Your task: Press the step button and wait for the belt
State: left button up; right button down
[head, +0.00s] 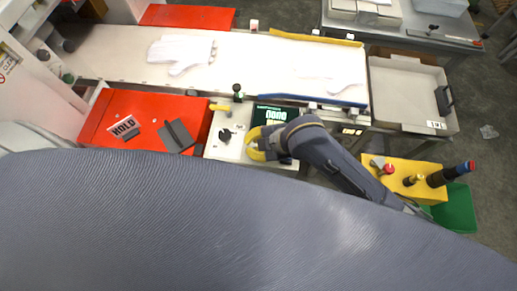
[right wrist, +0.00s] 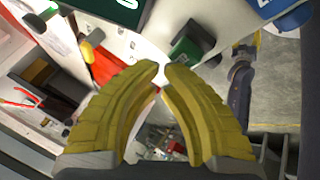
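The belt (head: 120,50) is a long pale strip across the back, with a white glove (head: 182,52) lying on its left part and another faint white glove (head: 318,80) on its right part. A white control panel (head: 214,152) at the belt's near side carries a black knob (head: 224,135) and a dark green display (head: 270,114). My right gripper (head: 252,144) is over this panel, right of the knob. In the right wrist view its yellow fingers (right wrist: 162,69) converge, tips almost together, nothing visible between them. I cannot make out the step button; the gripper and arm cover part of the panel. My left gripper is out of view.
A red surface (head: 95,121) with dark grey pieces (head: 176,136) lies left of the panel. At right are a grey tray (head: 400,112), a yellow box (head: 404,181) with a red button (head: 388,169), and a green bin (head: 460,208).

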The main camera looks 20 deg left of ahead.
jog(key=shift+f, duration=0.5)
dwell(0.9)
jog(key=shift+r, duration=0.2)
dwell(0.3)
jog(key=shift+r, duration=3.25)
